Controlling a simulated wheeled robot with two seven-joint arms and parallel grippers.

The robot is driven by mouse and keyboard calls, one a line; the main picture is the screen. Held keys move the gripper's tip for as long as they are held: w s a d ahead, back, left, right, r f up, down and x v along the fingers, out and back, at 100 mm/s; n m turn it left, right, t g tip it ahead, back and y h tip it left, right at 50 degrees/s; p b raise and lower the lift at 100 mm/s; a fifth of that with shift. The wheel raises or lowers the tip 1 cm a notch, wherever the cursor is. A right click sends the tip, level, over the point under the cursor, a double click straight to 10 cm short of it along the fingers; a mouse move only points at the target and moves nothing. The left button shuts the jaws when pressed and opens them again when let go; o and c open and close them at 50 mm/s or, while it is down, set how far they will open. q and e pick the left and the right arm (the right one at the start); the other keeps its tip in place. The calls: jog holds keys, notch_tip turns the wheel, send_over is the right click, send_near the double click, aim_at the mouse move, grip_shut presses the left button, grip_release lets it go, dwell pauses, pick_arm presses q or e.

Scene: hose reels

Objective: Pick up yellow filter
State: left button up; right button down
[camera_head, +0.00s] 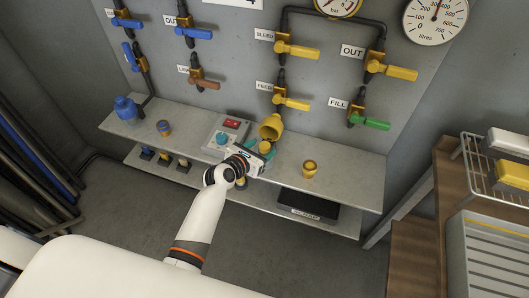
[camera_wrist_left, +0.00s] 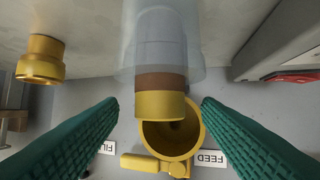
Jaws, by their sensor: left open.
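What I take to be the yellow filter, a cylinder with a yellow end, brown band and pale translucent body, shows in the wrist view (camera_wrist_left: 160,85). In the head view only its yellow top (camera_head: 265,147) shows, beside my gripper at the shelf. My left gripper (camera_head: 262,152) is open, its green ribbed fingers (camera_wrist_left: 160,115) spread either side of the yellow end with gaps. An open yellow cup-shaped housing (camera_head: 271,127) hangs just behind; it also shows in the wrist view (camera_wrist_left: 172,138). My right gripper is not in view.
A brass fitting (camera_head: 310,169) stands on the shelf (camera_head: 350,180) to the right, and a grey box with a red switch (camera_head: 231,125) to the left. Valves with yellow handles (camera_head: 297,51) line the wall above. A blue-and-brass piece (camera_head: 164,128) stands farther left.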

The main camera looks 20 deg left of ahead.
pick_arm(q)
jog(key=shift+x, duration=1.2)
jog(key=shift+s, duration=0.1)
jog(key=c, duration=1.1)
